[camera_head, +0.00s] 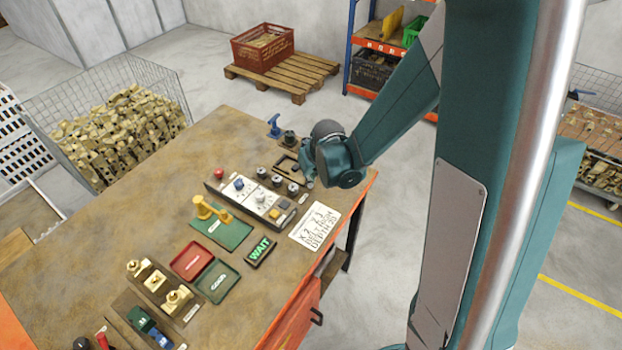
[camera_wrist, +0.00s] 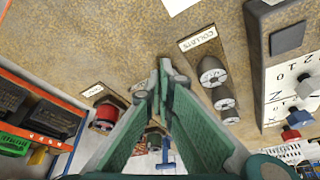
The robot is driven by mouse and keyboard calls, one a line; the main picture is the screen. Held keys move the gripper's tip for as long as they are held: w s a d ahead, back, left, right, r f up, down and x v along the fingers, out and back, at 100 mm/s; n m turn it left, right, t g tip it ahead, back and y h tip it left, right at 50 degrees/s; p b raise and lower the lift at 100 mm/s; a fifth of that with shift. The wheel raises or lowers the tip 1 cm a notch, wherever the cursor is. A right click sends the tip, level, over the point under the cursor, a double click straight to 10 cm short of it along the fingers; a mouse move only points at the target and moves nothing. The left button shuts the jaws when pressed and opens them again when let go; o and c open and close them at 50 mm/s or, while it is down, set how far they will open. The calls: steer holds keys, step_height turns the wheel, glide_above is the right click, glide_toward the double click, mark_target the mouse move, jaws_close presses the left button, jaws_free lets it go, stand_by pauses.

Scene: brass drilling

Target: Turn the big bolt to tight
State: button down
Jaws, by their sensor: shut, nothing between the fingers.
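My gripper (camera_wrist: 161,78) is shut and empty, its green fingers meeting at the tips above the brown table top. In the head view my rounded wrist hides most of it near the table's far right corner. I cannot pick out the big bolt or a tight mark with certainty. A blue upright piece (camera_head: 273,127) and a dark green round part (camera_head: 288,138) stand at the far edge, close to my wrist. In the wrist view a red-topped cylinder (camera_wrist: 106,114) sits in a holder left of the fingers. Grey collets (camera_wrist: 213,74) stand in a row to the right.
The control panel (camera_head: 250,198) with knobs lies nearer than my wrist. A lit WAIT sign (camera_head: 260,250), a written sheet (camera_head: 315,226), red tray (camera_head: 191,260) and green tray (camera_head: 216,281) lie on the table. Brass parts (camera_head: 160,284) stand nearer. The table's left part is bare.

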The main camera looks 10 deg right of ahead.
steer(key=shift+w+a+m+h+b, duration=0.3)
steer(key=shift+a+m+h+b, duration=0.2)
steer(key=shift+m, duration=0.5)
steer(key=shift+a+b, duration=0.15)
steer(key=shift+b, duration=0.2)
steer(key=shift+w+a+r, duration=0.1)
steer(key=shift+w+a, duration=0.05)
stand_by(0.5)
steer(key=shift+d, duration=0.2)
steer(key=shift+d+b, duration=0.35)
steer(key=shift+d, duration=0.45)
